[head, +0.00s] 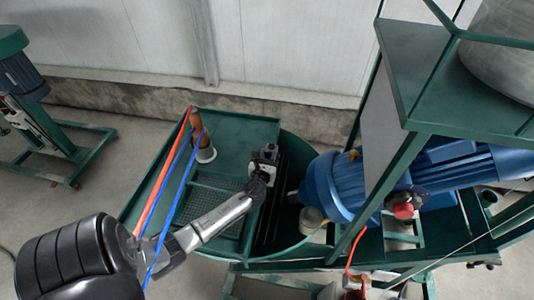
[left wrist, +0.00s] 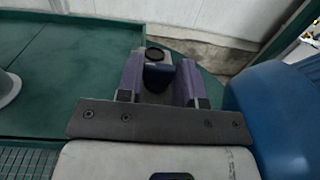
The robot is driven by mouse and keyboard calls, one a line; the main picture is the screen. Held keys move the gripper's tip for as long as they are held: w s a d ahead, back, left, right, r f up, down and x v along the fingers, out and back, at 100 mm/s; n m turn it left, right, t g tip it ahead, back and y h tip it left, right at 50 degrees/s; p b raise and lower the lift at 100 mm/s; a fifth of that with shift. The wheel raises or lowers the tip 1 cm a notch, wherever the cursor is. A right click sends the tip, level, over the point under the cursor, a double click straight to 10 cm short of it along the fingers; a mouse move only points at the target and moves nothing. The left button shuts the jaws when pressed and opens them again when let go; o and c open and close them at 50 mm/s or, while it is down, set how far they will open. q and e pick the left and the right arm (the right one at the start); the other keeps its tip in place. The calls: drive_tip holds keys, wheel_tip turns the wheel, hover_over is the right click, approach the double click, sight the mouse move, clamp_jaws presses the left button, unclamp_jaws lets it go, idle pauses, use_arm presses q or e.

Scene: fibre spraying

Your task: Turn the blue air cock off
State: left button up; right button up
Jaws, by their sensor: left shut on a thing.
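The blue air cock shows in the left wrist view as a dark blue piece (left wrist: 158,76) between the two fingers, with a dark round cap behind it. My left gripper (head: 266,155) reaches over the right part of the green machine top, and its fingers also show in the left wrist view (left wrist: 160,82), shut on the blue cock. In the head view the gripper mostly hides the cock, and I cannot tell the angle of its handle. My right gripper is not in view.
The green machine table (head: 235,128) has a raised rim, with a pale cone-shaped part (head: 206,154) on it. A red hose (head: 165,170) and blue hoses run past my left arm. A large blue motor (head: 338,185) stands close on the right. A wall (head: 290,45) is behind.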

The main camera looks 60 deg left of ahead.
use_arm(q)
drive_tip(key=shift+f+n+g+y, duration=0.1)
drive_tip(key=shift+n+g+y, duration=0.3)
drive_tip(key=shift+g, duration=0.1)
drive_tip(key=o, duration=0.9)
drive_tip(key=shift+o, duration=0.2)
drive_tip(key=shift+d, duration=0.1)
drive_tip(key=b+v, duration=0.1)
drive_tip(key=v, duration=1.2)
drive_tip(key=shift+s+d, duration=0.25)
drive_tip(key=shift+s, duration=0.05)
